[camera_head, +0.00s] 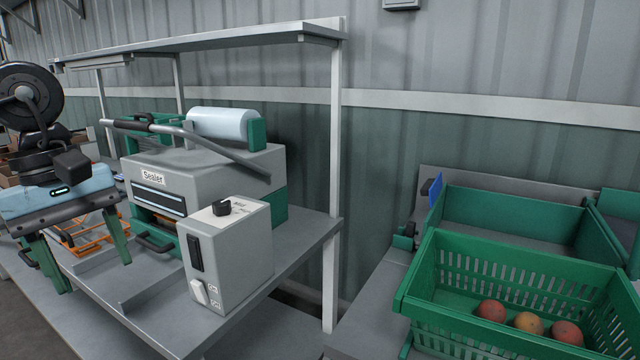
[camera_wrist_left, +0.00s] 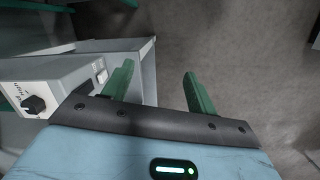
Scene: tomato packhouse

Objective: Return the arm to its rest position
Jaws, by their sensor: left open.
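My left gripper (camera_head: 88,262) hangs at the left of the head view, its two green fingers pointing down and spread apart with nothing between them. It is in front of the bench that carries the sealer (camera_head: 205,170). In the left wrist view its fingers (camera_wrist_left: 160,90) are also apart and empty, with grey floor beyond them. The grey control box with a black knob (camera_head: 232,255) stands near the bench's front edge; it also shows in the left wrist view (camera_wrist_left: 50,88), left of the fingers. My right gripper is in neither view.
An orange wire rack (camera_head: 90,238) lies on the bench behind my left gripper. A shelf (camera_head: 200,40) spans above the sealer. A green crate (camera_head: 520,262) with three tomatoes stands at the right.

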